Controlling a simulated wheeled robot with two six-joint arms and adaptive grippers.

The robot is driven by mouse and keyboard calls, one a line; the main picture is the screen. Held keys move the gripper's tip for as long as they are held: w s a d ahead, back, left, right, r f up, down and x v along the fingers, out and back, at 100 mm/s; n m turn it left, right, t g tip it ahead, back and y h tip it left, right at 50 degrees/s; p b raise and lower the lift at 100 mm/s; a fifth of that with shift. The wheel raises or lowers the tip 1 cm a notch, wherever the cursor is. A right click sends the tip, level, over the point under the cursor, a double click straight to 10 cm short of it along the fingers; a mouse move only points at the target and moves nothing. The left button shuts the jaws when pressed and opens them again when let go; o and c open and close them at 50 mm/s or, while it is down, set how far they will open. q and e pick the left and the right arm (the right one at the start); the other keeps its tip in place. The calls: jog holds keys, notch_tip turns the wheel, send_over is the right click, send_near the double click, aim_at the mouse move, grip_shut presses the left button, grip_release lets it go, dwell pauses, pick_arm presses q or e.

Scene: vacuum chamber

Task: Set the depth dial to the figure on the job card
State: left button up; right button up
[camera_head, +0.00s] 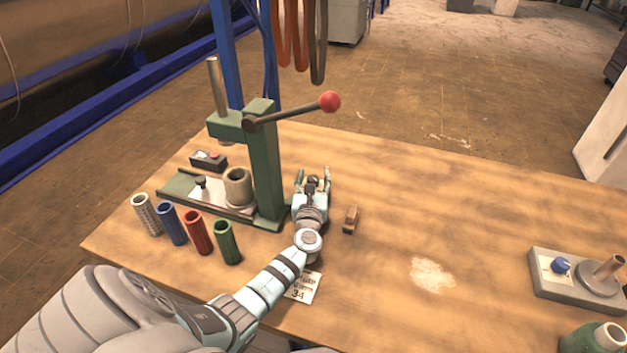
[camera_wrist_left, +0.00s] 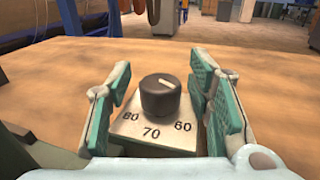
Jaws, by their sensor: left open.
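The depth dial (camera_wrist_left: 160,97) is a black knob with a pale pointer line on a metal plate (camera_wrist_left: 126,126) marked 80, 70 and 60. The line lies on the knob's top, toward the right in the left wrist view. My left gripper (camera_head: 313,175) is open, its teal-padded fingers on either side of the knob, with visible gaps. In the head view the dial (camera_head: 312,181) shows small between the fingers. The job card (camera_head: 303,289) lies on the table beside my left forearm, which covers part of it; its large figure appears to end in 34. My right gripper is out of view.
A green press (camera_head: 264,165) with a red-knobbed lever (camera_head: 300,110) stands left of the gripper. Several coloured tubes (camera_head: 198,232) stand at its front. A small wooden block (camera_head: 351,219) lies to the right. A blue-knobbed box (camera_head: 578,283) sits far right. The table's middle is largely clear.

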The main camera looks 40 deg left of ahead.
pick_arm(q)
grip_shut()
jog(key=shift+m+t+h, duration=0.4)
jog(key=shift+m+h, duration=0.2)
jog(key=shift+h, duration=0.2)
jog(key=shift+f+m+t+h+b, duration=0.1)
jog(key=shift+m+t+h+b, duration=0.3)
jog(key=shift+m+h+b, duration=0.35)
jog(key=shift+h, duration=0.55)
grip_release()
